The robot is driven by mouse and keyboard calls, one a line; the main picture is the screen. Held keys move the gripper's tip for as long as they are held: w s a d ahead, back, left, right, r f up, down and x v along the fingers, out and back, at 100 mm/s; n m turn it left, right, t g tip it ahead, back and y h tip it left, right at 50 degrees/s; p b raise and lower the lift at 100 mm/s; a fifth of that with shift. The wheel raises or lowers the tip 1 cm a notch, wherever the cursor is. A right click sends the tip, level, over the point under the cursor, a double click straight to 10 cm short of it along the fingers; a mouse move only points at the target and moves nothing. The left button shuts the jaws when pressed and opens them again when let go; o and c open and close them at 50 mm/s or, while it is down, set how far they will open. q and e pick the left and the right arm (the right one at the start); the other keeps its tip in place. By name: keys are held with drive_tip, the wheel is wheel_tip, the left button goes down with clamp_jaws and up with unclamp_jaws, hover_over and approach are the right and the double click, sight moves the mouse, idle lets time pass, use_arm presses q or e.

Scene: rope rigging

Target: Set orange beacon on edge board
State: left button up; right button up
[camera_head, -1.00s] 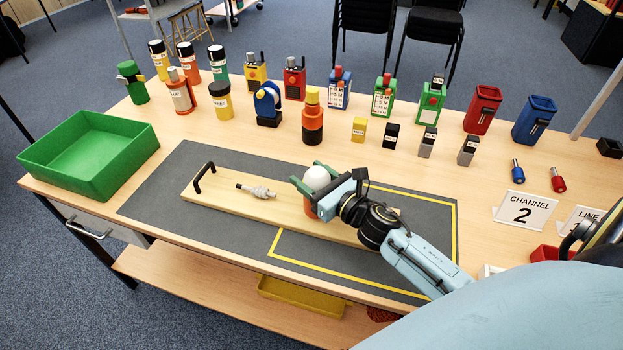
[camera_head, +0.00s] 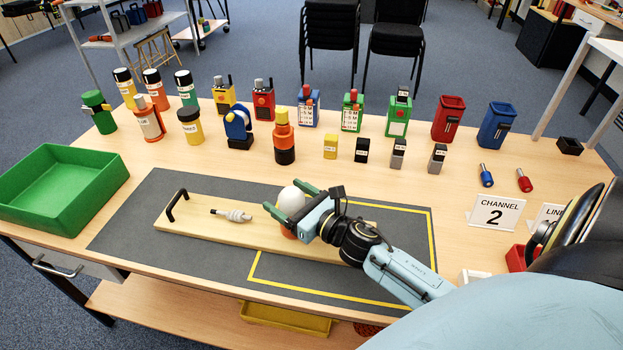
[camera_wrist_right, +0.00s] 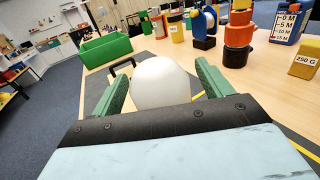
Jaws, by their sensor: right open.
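The orange beacon (camera_head: 289,233) has a white dome (camera_head: 291,198) and appears to stand upright on the wooden edge board (camera_head: 210,230); its base is partly hidden by my gripper. The board lies on the dark mat and has a black handle at its left end. My right gripper (camera_head: 289,200) is open, its green fingers on either side of the beacon. In the right wrist view the white dome (camera_wrist_right: 163,82) sits between the spread fingers, with a visible gap at the right finger. My left gripper is not in view.
A grey cable fitting (camera_head: 232,214) lies on the board left of the beacon. A green tray (camera_head: 65,188) stands at the left. Several bottles, radios and small weights line the back. A Channel 2 sign (camera_head: 496,212) stands at the right. The mat's front left is clear.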

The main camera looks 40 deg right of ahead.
drive_tip(key=v, duration=1.1)
drive_tip(key=shift+b, duration=0.45)
idle(0.4)
